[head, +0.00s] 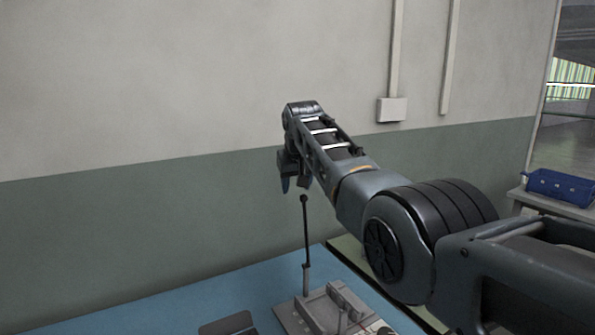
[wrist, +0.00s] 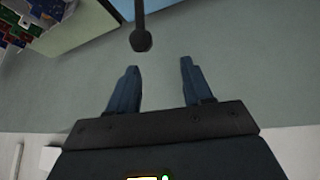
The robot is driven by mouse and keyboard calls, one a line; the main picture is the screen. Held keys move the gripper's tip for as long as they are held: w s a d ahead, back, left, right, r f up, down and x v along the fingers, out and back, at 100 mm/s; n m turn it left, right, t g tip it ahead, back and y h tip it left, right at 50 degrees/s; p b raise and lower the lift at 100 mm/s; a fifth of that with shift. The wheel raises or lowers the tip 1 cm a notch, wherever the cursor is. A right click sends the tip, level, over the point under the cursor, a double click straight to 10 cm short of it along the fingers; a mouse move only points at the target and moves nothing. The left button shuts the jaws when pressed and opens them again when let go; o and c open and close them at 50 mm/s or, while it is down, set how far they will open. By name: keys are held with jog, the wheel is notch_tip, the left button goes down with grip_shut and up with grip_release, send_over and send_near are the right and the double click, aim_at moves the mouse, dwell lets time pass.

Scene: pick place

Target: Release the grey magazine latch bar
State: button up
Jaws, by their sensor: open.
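A grey device (head: 318,311) sits on the blue table and carries an upright dark rod with a round knob (head: 305,199) on top. I cannot tell for sure which part is the grey magazine latch bar. My gripper (head: 294,183) is above the table with its fingers just above the knob. In the wrist view my gripper (wrist: 160,66) is open, with nothing between its two blue fingers. The knob (wrist: 141,41) shows just beyond the fingertips, nearer the left finger. It looks apart from both fingers.
The blue table (head: 190,303) has bare room left of the device. A dark flat item (head: 228,324) lies at its front. A grey-green wall (head: 130,215) stands behind. A blue bin (head: 560,187) is at the far right. Several coloured pieces (wrist: 22,30) show in the wrist view.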

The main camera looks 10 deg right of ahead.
jog(key=shift+b+v, duration=0.35)
jog(key=shift+v, duration=2.55)
jog(key=shift+s+f, duration=0.15)
